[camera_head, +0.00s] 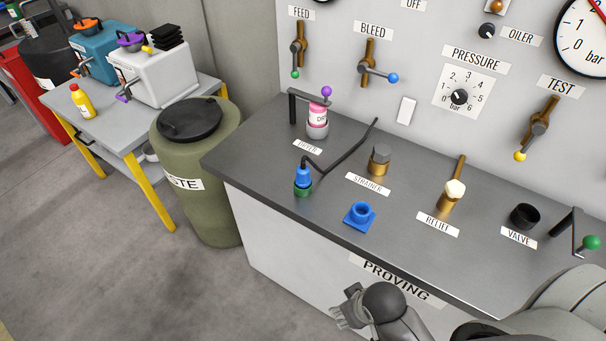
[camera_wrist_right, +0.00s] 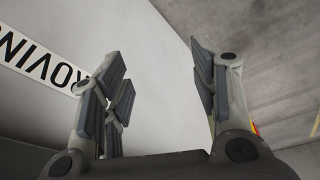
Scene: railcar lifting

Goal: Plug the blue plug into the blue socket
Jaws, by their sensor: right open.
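The blue plug (camera_head: 303,177) stands upright in a green ring-shaped holder (camera_head: 302,189) on the grey bench top, with a black cable running from its top to the right. The blue socket (camera_head: 360,214) sits on the bench near its front edge, to the right of the plug, and looks empty. My right gripper (camera_head: 345,307) is in front of the bench's front panel, below the socket in the picture and apart from both. In the right wrist view the right gripper (camera_wrist_right: 160,95) is open with nothing between its fingers. My left gripper is not in view.
The bench (camera_head: 280,187) also bears a pink bottle (camera_head: 318,117), a strainer (camera_head: 380,160), a relief valve (camera_head: 453,193) and a black valve cup (camera_head: 524,216). A waste barrel (camera_head: 196,180) stands left of the bench. Bench space around the socket is mostly clear.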

